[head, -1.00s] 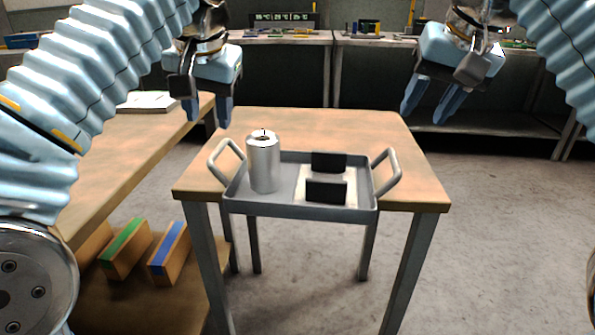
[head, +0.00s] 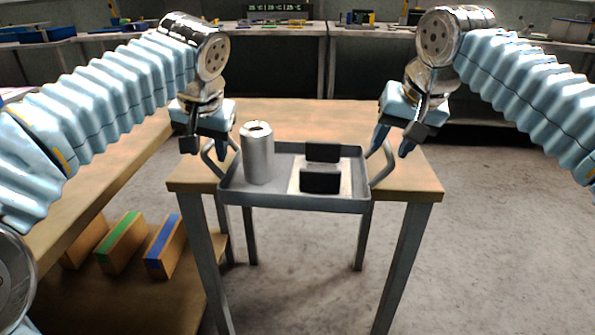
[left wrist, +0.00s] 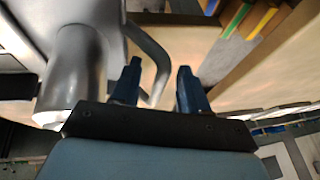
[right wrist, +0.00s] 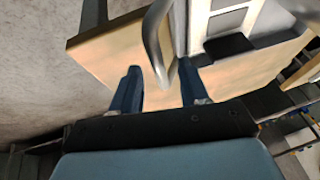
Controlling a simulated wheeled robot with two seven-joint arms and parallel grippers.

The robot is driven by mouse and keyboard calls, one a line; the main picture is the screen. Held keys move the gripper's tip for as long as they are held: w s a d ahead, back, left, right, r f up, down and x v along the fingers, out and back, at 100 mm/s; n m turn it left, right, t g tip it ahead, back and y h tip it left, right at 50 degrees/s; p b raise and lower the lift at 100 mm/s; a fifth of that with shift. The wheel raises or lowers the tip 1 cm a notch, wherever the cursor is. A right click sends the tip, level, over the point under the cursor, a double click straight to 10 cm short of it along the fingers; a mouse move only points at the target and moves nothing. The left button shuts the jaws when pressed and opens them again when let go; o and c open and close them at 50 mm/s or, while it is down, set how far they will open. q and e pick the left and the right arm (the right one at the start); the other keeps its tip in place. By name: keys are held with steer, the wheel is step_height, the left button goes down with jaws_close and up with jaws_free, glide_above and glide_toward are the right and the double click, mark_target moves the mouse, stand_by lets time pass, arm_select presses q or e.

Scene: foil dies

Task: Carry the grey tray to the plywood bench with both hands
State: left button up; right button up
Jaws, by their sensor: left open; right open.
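The grey tray (head: 292,203) lies flat on a small wood-topped table (head: 408,188). It carries a metal canister (head: 257,155) and two black blocks (head: 320,181) on a pale sheet. My left gripper (head: 205,150) is open at the tray's left handle (head: 211,158); in the left wrist view that handle (left wrist: 158,58) shows between the fingers. My right gripper (head: 393,142) is open at the right handle (head: 383,165); in the right wrist view that handle (right wrist: 152,38) shows between the fingers. I cannot tell whether any finger touches a handle.
A wooden bench (head: 110,178) runs along the left, its lower shelf holding boxes with a green (head: 122,238) and a blue (head: 160,243) stripe. Cluttered grey benches (head: 380,38) stand along the back. The floor (head: 480,250) at right is clear.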

arm_select(q)
steer(key=shift+x, duration=1.25)
arm_select(e)
steer(key=shift+x, duration=1.25)
arm_select(q)
jaws_close()
arm_select(e)
jaws_close()
arm_select(q)
steer(key=shift+r, duration=0.1)
arm_select(e)
steer(key=shift+r, duration=0.1)
